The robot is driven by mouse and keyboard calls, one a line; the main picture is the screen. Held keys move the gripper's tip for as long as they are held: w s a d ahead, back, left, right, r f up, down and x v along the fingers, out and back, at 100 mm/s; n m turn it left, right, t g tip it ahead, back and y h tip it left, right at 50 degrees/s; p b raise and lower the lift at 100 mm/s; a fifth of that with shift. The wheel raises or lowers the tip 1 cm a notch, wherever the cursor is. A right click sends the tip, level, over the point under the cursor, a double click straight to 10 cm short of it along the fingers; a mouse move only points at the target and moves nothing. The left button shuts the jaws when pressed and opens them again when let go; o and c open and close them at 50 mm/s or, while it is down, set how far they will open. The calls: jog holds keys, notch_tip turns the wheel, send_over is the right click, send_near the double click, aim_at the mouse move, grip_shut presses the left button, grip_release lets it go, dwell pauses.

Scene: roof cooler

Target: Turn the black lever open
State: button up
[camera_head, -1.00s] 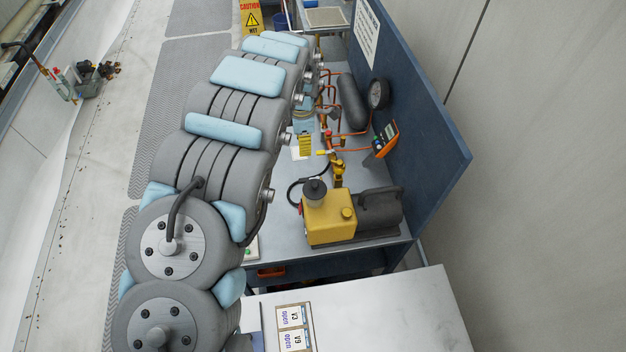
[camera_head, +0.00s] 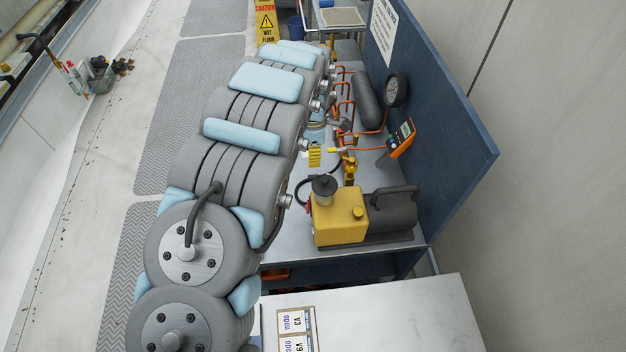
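I cannot make out a black lever for certain in the head view. Copper pipes and small valve fittings (camera_head: 345,148) run over the bench, partly hidden by my arm. My arm reaches from the lower left to the top middle and covers the left part of the bench. A small grey part (camera_head: 340,123) shows at the arm's right edge, by the pipes. It may be the tip of my gripper, but I cannot tell. The rest of the gripper is hidden, and so is any contact with a lever.
A yellow pump (camera_head: 338,217) with a dark motor stands on the bench (camera_head: 300,258). Behind it are a dark cylinder (camera_head: 367,98), a round gauge (camera_head: 396,90) and an orange meter (camera_head: 402,139). A blue panel (camera_head: 440,130) closes the right side. A white surface (camera_head: 400,312) lies in front.

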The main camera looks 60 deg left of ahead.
jog(key=b, duration=0.3)
send_over(313, 176)
notch_tip(313, 176, down, 4)
jog(key=shift+d+f, duration=0.1)
jog(key=shift+f, duration=2.95)
grip_shut()
